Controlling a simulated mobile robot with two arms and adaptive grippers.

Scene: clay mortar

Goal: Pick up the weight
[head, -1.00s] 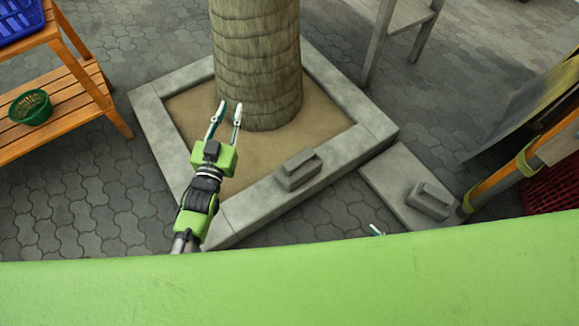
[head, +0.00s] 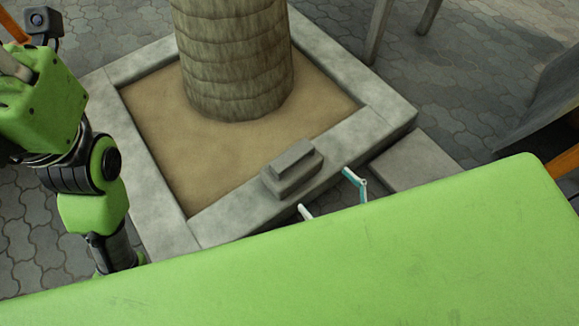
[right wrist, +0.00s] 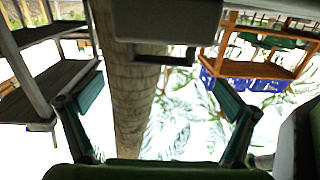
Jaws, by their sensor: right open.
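The weight I can see is a grey stepped block (head: 292,168) on the front rim of the stone planter. In the head view, the fingertips of my right gripper (head: 328,193) show past my green body edge, just right of and nearer than the block. They are spread apart with nothing seen between them. In the right wrist view, the two fingers (right wrist: 160,110) also stand wide apart. My left arm fills the left side of the head view; its fingertips do not show there.
The square stone planter (head: 375,128) holds sand and a thick trunk (head: 235,60). A flat stone slab (head: 415,160) lies right of it, partly hidden by my body. The right wrist view shows an orange shelf (right wrist: 262,68) with blue crates.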

